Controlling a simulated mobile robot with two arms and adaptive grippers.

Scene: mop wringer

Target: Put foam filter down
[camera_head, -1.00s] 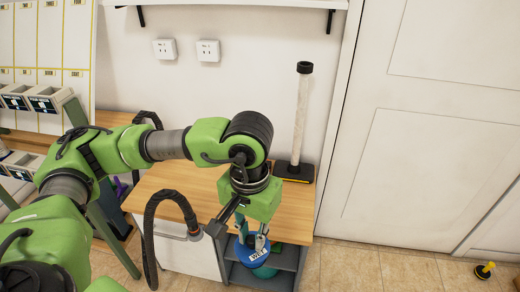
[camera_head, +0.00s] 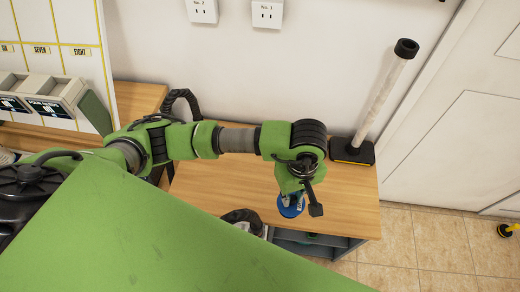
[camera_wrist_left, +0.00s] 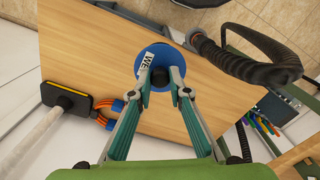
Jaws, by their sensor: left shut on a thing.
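The foam filter is a round blue disc (camera_head: 290,211) with a white WET label and a dark centre. It is over the wooden table top (camera_head: 230,195), near its front edge. It also shows in the left wrist view (camera_wrist_left: 161,54). My left gripper (camera_head: 292,199) is above it, pointing down, partly hidden by its own wrist. In the wrist view the fingers (camera_wrist_left: 160,77) are shut on the dark centre of the filter. I cannot tell whether the disc touches the wood. My right gripper is not in view.
A pale upright tube with a black cap (camera_head: 382,105) stands on a black base at the table's back right. A black hose (camera_wrist_left: 245,65) curves beside the table. Orange and blue pieces (camera_wrist_left: 106,113) lie near the base. Table top left of the filter is clear.

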